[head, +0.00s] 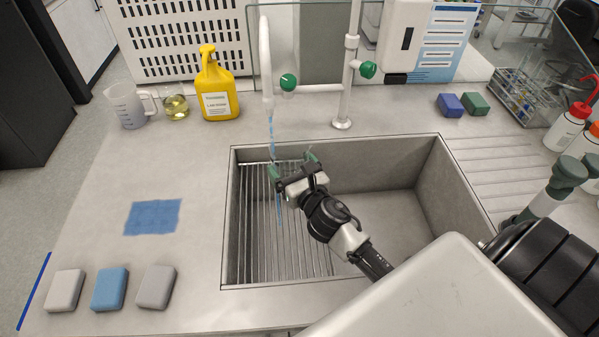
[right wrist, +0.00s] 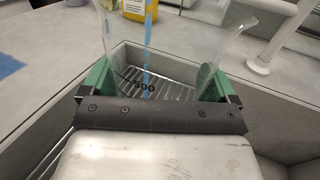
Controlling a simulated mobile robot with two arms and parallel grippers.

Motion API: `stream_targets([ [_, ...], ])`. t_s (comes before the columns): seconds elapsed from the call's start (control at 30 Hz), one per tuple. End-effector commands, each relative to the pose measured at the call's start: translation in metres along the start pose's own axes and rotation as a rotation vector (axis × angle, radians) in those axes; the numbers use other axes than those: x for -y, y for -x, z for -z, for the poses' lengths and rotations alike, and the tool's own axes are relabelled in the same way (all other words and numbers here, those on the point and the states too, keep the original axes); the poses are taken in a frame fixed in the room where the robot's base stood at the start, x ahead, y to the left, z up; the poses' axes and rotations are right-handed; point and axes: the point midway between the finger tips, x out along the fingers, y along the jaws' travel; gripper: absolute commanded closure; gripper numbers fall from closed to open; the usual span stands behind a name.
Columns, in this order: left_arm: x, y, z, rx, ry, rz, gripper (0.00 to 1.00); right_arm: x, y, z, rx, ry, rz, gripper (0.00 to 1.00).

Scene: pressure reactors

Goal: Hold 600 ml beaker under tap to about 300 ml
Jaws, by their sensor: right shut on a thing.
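My right gripper (head: 292,165) is over the left part of the sink (head: 228,215), below the white tap spout (head: 265,60). Its green fingers are shut on the clear glass beaker (right wrist: 165,48), which shows between them in the right wrist view. In the head view the glass is almost invisible. A blue water stream (head: 271,130) runs from the spout down by the fingers; in the wrist view the stream (right wrist: 147,42) shows within the beaker's outline. My left gripper is not in view.
A rack of metal bars (head: 255,250) lies in the sink's left part. Green tap handles (head: 288,82) are behind. A yellow jug (head: 217,90), a plastic measuring jug (head: 128,107) and a small flask (head: 176,106) stand back left. A blue cloth (head: 152,217) and several sponges lie left.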

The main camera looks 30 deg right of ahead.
Motion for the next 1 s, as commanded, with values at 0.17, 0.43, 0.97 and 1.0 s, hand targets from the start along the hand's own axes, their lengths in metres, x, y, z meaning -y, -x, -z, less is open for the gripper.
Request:
stream_targets([
  [0.17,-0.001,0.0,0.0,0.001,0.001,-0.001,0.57,-0.006,-0.022,-0.001,0.003,0.001,-0.001,0.39],
  [0.43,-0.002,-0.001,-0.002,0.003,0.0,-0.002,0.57,-0.015,-0.051,-0.001,0.002,0.001,0.0,0.39],
  [0.97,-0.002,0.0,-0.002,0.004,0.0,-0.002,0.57,-0.016,-0.058,-0.001,0.001,0.002,0.0,0.39],
  [1.0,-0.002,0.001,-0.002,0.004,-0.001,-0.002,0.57,-0.016,-0.058,-0.001,0.001,0.002,0.0,0.39],
])
